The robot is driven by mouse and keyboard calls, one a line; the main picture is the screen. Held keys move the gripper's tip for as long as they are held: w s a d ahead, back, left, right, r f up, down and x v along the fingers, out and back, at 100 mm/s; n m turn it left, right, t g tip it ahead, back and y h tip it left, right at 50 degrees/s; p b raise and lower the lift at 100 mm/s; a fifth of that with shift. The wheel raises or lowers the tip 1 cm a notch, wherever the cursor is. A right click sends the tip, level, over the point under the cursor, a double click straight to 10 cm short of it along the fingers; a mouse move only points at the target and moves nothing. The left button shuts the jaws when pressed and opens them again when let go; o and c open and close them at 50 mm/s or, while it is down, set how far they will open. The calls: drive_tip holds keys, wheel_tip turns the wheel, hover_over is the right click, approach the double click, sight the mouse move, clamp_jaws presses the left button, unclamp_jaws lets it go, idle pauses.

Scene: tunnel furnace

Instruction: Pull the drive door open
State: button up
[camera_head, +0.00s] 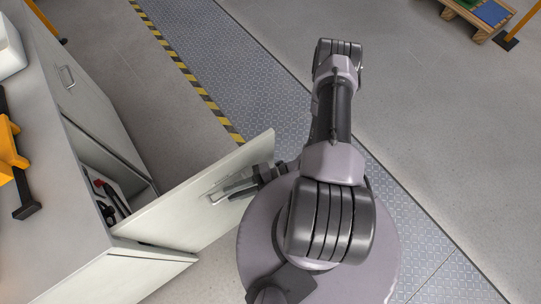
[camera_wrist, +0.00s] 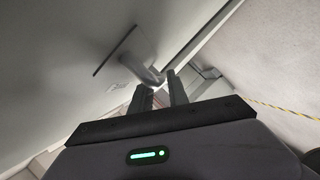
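The pale drive door (camera_head: 195,205) stands swung wide out from the cabinet, its far edge near my arm. Its metal handle (camera_head: 216,198) is on the face toward my gripper (camera_head: 250,187). In the wrist view the door (camera_wrist: 60,60) fills the left, and the handle (camera_wrist: 135,66) reaches toward my gripper (camera_wrist: 158,80). The two dark fingers are apart, with a visible gap between them. The handle's near end lies close to the fingertips; I cannot tell whether it touches them.
The cabinet (camera_head: 85,125) shows an open compartment with dark and red items (camera_head: 112,196) inside. Another handle (camera_head: 66,77) is on a farther cabinet front. An orange tool (camera_head: 10,150) lies on top. Patterned floor plating and yellow-black tape (camera_head: 190,75) run beyond; a pallet stands far right.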

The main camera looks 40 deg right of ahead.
drive_tip(key=p+v, duration=0.2)
drive_tip(key=v, duration=1.3)
drive_tip(key=shift+s+d, duration=0.15)
drive_tip(key=shift+d, duration=0.1)
drive_tip(key=shift+r, duration=0.15)
